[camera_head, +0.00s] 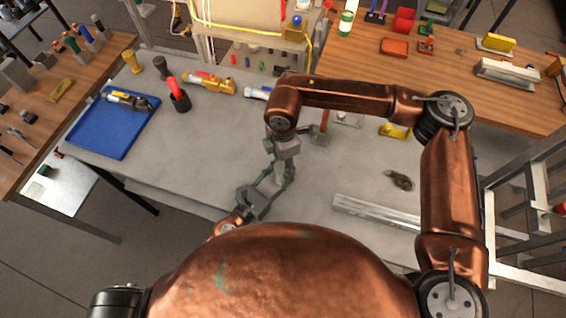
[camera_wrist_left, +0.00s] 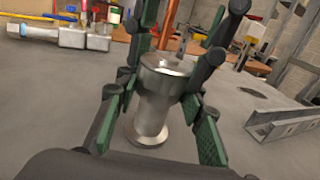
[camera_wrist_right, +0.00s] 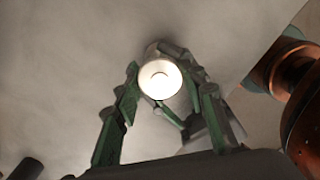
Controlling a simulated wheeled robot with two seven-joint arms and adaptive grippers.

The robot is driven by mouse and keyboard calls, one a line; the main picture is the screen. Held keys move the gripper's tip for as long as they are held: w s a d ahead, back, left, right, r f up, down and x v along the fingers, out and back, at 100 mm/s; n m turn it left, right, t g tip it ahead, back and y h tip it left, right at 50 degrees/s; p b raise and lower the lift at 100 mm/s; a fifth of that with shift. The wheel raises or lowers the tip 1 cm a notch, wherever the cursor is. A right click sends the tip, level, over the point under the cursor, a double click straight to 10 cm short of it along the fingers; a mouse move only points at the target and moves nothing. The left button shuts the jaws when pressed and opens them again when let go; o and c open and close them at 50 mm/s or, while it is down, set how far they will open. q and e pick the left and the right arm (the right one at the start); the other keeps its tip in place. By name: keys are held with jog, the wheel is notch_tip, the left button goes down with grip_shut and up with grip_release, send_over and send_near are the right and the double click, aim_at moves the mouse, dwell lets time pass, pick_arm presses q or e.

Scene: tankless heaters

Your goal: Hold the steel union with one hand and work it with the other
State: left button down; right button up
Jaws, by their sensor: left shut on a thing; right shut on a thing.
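The steel union (camera_wrist_left: 152,112) is a shiny silver cylinder with a wider flange at its lower end and a thick collar at its top. My left gripper (camera_wrist_left: 160,125) has its fingers on both sides of it. My right gripper (camera_wrist_right: 160,95) comes from above and is shut on the union's top; the round end (camera_wrist_right: 160,79) with a small hole faces the right wrist camera. In the head view the right gripper (camera_head: 281,163) and left gripper (camera_head: 262,192) meet over the grey bench, and they largely hide the union.
The grey bench (camera_head: 215,140) holds a blue tray (camera_head: 100,134) with a tool at left, a red-handled tool (camera_head: 179,97), a yellow tool (camera_head: 212,84) and a long metal channel (camera_head: 376,213) at right. Bare bench lies left of the grippers.

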jog(key=shift+c, duration=0.7)
jog(key=n, duration=0.4)
dwell(0.5)
jog(key=o, duration=1.3)
jog(key=shift+r, duration=2.3)
pick_arm(q)
jog(key=c, duration=1.2)
grip_release()
